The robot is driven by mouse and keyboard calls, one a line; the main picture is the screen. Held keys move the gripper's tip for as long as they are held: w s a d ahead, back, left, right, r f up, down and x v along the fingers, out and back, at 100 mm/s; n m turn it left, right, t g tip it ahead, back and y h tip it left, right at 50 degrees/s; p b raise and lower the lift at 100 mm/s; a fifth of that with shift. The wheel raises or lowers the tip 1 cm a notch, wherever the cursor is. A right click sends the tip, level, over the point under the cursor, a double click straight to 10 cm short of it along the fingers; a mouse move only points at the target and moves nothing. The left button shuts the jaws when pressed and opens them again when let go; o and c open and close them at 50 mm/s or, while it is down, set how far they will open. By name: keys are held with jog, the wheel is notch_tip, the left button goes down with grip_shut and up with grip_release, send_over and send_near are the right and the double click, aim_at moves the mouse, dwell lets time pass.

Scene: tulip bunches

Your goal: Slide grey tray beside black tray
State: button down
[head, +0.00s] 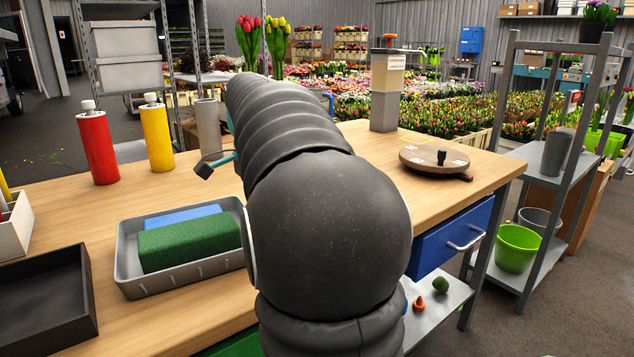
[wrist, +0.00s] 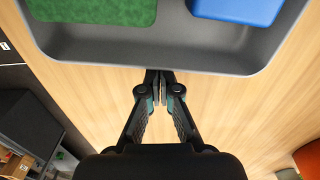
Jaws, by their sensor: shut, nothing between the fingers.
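The grey tray (head: 185,278) lies on the wooden table at the left in the head view. It holds a green block (head: 189,241) and a blue block (head: 182,216). My arm covers its right end. The black tray (head: 72,322) is at the lower left, with a strip of bare table between the two. In the wrist view the grey tray (wrist: 150,50) fills the top. My gripper (wrist: 160,80) is shut and empty, its tips right at the tray's outer wall; I cannot tell whether they touch.
A red bottle (head: 98,146) and a yellow bottle (head: 156,126) stand behind the grey tray. A white box (head: 17,230) is behind the black tray. A round wooden turntable (head: 434,158) sits at the right. Bare table lies between the bottles and the grey tray.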

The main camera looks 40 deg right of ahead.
jog(key=shift+w+a, duration=0.1)
jog(key=shift+a, duration=1.1)
jog(key=d, duration=0.1)
jog(key=d+p, duration=0.1)
jog(key=d, duration=0.1)
jog(key=d+r, duration=0.1)
jog(key=shift+s+d, duration=0.15)
jog(key=shift+s, duration=0.1)
notch_tip(320, 180, up, 9)
